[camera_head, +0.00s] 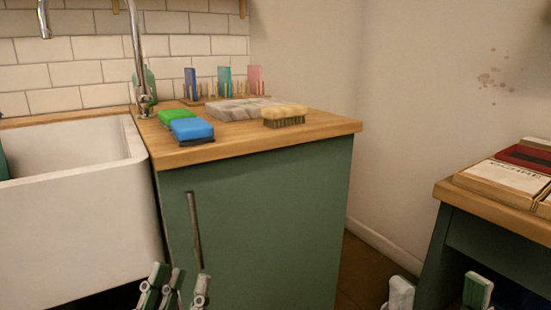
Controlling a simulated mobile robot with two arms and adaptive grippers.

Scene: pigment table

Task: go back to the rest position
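My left gripper (177,286) shows at the bottom edge, left of centre, in front of the green cabinet (255,225). Its pale fingertips stand apart with nothing seen between them. My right gripper (439,291) shows at the bottom right, in front of the lower part of the right-hand table (490,219). Its two fingertips are wide apart and the space between them is empty. Only the tips of both grippers are in view; the rest is cut off by the frame's lower edge.
A white sink (85,215) is at left. The wooden counter (250,142) holds a blue sponge (192,129), a green sponge (177,116), a brush (284,116) and a grey slab (237,109). Boxes (507,176) lie on the right-hand table. Floor shows between cabinet and table.

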